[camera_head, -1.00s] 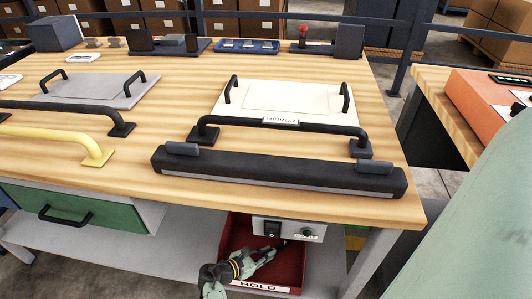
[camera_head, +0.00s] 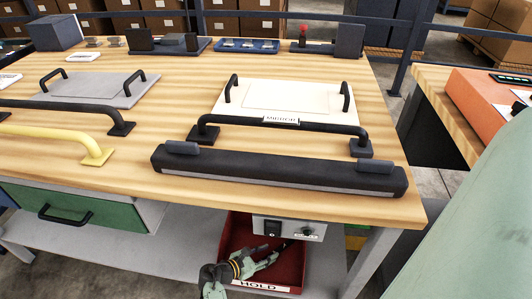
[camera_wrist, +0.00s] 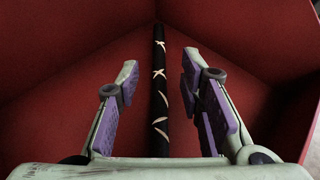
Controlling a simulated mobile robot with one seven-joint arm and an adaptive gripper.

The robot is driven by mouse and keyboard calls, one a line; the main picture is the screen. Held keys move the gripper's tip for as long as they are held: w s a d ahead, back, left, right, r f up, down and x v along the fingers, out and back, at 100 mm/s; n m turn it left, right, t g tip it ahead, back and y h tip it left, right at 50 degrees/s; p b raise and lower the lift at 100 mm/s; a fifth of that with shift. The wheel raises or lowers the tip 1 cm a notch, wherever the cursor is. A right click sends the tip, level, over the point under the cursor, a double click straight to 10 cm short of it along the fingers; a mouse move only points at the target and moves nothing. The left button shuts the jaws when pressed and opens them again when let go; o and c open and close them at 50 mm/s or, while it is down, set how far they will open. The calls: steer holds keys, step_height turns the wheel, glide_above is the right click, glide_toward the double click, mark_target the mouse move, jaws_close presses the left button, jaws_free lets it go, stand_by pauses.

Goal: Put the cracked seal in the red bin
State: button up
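The cracked seal (camera_wrist: 160,92) is a thin black strip with several pale crack marks. In the wrist view it lies inside the red bin, running away from me toward the far corner. My gripper (camera_wrist: 160,65) is open, with one finger on each side of the seal and a visible gap to both. In the head view my gripper (camera_head: 266,260) reaches down into the red bin (camera_head: 293,275), labelled HOLD, under the bench's front edge. The seal is mostly hidden there. The near end of the seal is hidden behind the gripper's palm in the wrist view.
A grey control box (camera_head: 290,231) hangs above the bin, close to my gripper. The wooden bench top (camera_head: 140,185) overhangs it, bearing a long black bar (camera_head: 275,173) and handled panels. A green drawer (camera_head: 75,215) is at the left, above a grey lower shelf (camera_head: 150,255).

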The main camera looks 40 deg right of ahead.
steer(key=s+v, duration=0.1)
steer(key=v, duration=1.1)
steer(key=shift+w+r+p, duration=0.35)
steer(key=shift+w+r, duration=0.1)
